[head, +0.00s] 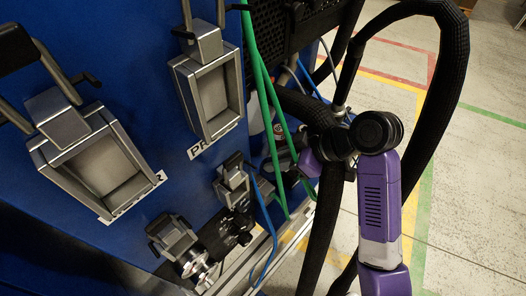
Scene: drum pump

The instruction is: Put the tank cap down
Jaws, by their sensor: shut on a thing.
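My arm reaches in from the lower right with purple links and black joints. My gripper (283,158) is at its far end, beside the blue panel, small and dark behind the green cables. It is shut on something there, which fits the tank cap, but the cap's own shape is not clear. The fingertips are largely hidden by cables and by my wrist. I cannot tell whether the held thing touches anything below.
A blue panel (95,215) with metal-framed holders (208,92) fills the left. Green cables (264,100), a blue cable (270,245) and a thick black hose (448,80) run close to my arm. Black fittings (237,228) sit low on the panel. Open floor (475,200) lies right.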

